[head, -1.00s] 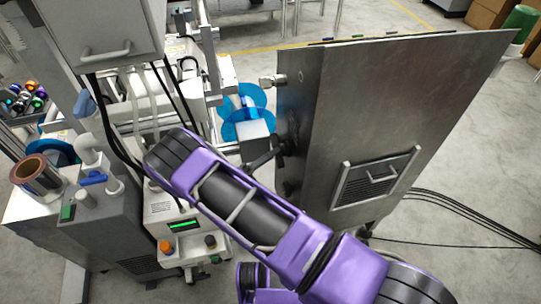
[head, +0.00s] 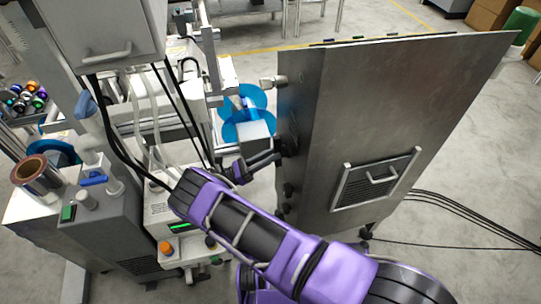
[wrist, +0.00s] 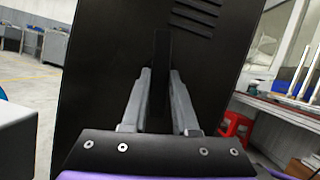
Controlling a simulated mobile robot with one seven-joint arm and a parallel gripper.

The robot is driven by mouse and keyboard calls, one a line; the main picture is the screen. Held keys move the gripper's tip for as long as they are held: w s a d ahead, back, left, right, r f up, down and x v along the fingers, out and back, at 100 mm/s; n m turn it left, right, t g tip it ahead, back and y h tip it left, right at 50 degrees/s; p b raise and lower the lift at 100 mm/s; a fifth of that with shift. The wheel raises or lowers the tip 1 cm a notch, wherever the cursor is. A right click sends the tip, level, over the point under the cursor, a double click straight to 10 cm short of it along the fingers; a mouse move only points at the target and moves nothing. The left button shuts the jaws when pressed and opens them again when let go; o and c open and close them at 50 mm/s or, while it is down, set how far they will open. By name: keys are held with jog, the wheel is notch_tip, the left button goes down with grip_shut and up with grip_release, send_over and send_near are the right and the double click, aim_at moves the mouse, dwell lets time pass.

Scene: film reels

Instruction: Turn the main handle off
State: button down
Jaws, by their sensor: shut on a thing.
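The main handle looks like a dark bar on the side of the tall metal cabinet (head: 390,110). In the wrist view the handle (wrist: 162,45) stands upright between my two grey fingers, in front of a dark panel with slots. In the head view my gripper (head: 274,158) reaches right to the cabinet's narrow left side, around a black fitting (head: 289,144). My gripper is shut on the handle. The fingers and dark panel hide part of the handle, so its exact turn angle is hard to tell.
A grey machine with a green display (head: 180,227) and an orange knob (head: 166,248) stands left of my arm. Blue reels (head: 243,105) lie behind the gripper. Black cables (head: 460,215) run over the floor at right.

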jog(key=shift+w+m+g+h, duration=0.1)
jog(key=shift+m+g+h, duration=0.2)
jog(key=shift+m+g, duration=1)
jog(key=shift+m+t, duration=0.4)
jog(key=shift+m, duration=0.2)
jog(key=c, duration=0.7)
grip_release()
notch_tip(320, 180, up, 10)
jog(key=shift+p, duration=1.15)
